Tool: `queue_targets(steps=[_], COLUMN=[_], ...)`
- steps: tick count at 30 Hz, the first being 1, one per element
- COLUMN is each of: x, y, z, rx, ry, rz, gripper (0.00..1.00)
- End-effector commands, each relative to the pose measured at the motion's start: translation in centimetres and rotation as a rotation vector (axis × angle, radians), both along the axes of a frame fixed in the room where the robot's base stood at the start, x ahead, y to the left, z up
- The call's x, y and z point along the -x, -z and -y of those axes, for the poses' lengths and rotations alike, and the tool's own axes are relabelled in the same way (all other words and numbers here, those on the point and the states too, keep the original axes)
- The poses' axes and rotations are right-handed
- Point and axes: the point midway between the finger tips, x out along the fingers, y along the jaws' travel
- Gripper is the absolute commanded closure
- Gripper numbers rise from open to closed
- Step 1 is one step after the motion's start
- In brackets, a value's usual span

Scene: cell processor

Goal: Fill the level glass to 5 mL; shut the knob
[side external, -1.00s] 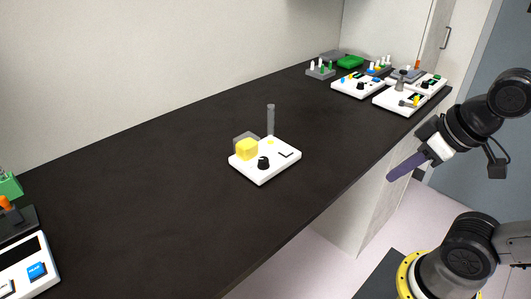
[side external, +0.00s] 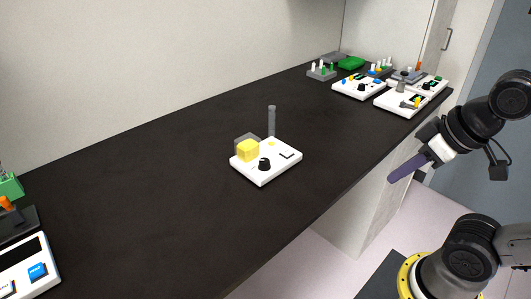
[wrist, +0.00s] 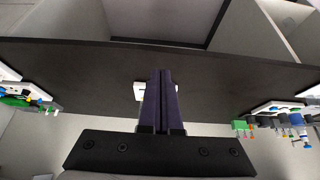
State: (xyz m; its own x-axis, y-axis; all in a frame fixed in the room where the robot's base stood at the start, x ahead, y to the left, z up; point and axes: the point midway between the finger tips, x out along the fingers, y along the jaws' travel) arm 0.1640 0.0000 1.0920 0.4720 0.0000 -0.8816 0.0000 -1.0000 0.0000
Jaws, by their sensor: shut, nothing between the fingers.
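A white cell processor (side external: 283,168) stands alone on the dark bench. On it are a clear box with yellow contents (side external: 247,150), a black knob (side external: 264,164) and an upright grey level glass (side external: 271,121) at the back. The level inside the glass is too small to read. My gripper (side external: 392,179) is shut and empty, with long purple fingers, off the bench's front edge to the right of the processor and apart from it. In the wrist view my shut fingers (wrist: 162,76) cover most of the processor (wrist: 139,91).
The dark bench (side external: 130,200) is clear around the processor. Several white devices (side external: 358,87) with knobs and a tube rack (side external: 321,71) stand at the far right end. A white device with a blue button (side external: 37,271) is at the near left.

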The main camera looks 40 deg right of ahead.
Motion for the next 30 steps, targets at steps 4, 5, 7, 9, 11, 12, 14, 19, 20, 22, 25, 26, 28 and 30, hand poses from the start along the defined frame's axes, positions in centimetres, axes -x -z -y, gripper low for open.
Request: queue_targets(steps=[4,5,7,9,11,12,14,19,20,22,25,26,28,30], x=[0.0,0.0,0.0,0.0,0.0,0.1,0.4,-1.2,-1.8,-3.5,-6.4,-7.3,-9.6,-12.1], y=[0.0,0.0,0.0,0.0,0.0,0.0,0.1,-4.1,-5.0,-6.9,-9.2,-9.8,-10.9,-11.7], z=[0.0,0.0,0.0,0.0,0.0,0.0,0.0,0.0,0.0,-0.1,-0.3,-0.3,-0.5,-0.7], rx=[0.000,0.000,0.000,0.000,0.002,0.007,0.021,0.071,0.080,0.099,0.122,0.129,0.142,0.152], ry=[0.000,0.000,0.000,0.000,-0.004,-0.013,-0.042,-0.138,-0.157,-0.201,-0.265,-0.284,-0.326,-0.366], rz=[0.000,0.000,0.000,0.000,0.000,-0.004,-0.023,-0.018,-0.023,-0.044,-0.079,-0.090,-0.121,-0.151], gripper=[1.00,1.00,1.00,0.98,0.87,0.80,0.69,0.39,0.33,0.33,0.33,0.33,0.33,0.33])
